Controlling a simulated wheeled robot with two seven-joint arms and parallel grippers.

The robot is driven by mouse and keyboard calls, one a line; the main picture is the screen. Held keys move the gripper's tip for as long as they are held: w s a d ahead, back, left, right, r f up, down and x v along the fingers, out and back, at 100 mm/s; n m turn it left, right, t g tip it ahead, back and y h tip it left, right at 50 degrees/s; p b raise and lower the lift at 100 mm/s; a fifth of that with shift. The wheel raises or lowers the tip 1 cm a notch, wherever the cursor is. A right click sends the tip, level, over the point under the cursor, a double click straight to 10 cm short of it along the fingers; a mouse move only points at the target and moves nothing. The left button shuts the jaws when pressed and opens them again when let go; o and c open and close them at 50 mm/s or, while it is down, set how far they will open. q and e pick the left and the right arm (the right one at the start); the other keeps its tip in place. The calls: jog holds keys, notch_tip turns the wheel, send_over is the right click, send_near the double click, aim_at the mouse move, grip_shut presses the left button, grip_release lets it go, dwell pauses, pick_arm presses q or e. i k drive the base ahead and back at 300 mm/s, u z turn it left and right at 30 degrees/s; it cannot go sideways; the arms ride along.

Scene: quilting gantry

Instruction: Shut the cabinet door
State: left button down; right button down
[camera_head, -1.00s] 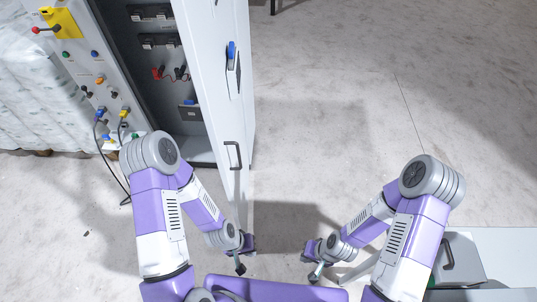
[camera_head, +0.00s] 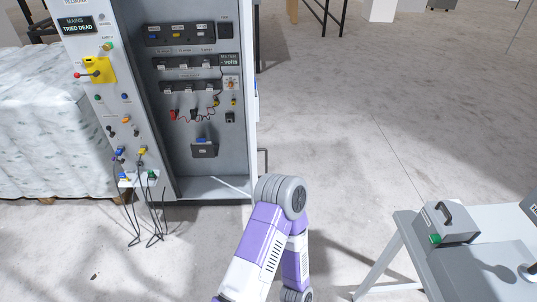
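The grey cabinet (camera_head: 216,187) stands open at the left-centre, its dark inside with switches and leads in plain sight. Its door (camera_head: 254,120) is at the right side of the opening, swung open and seen almost edge-on as a thin pale strip. A dark pull handle (camera_head: 264,160) sticks out to the right of the door's lower part. One purple and white arm of mine, apparently the left, rises from the bottom centre, with its elbow just below the door. Its forearm goes down to the bottom edge. Neither gripper shows.
A slanted control panel (camera_head: 105,120) with hanging cables adjoins the cabinet's left side. A wrapped pallet load (camera_head: 45,140) stands farther left. A pale table (camera_head: 405,225) at the lower right carries a grey box with a handle (camera_head: 448,224). The floor between door and table is clear.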

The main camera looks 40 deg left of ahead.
aim_at(252, 105)
jog(key=u, duration=0.7)
jog(key=i, duration=0.65)
jog(key=u, duration=0.4)
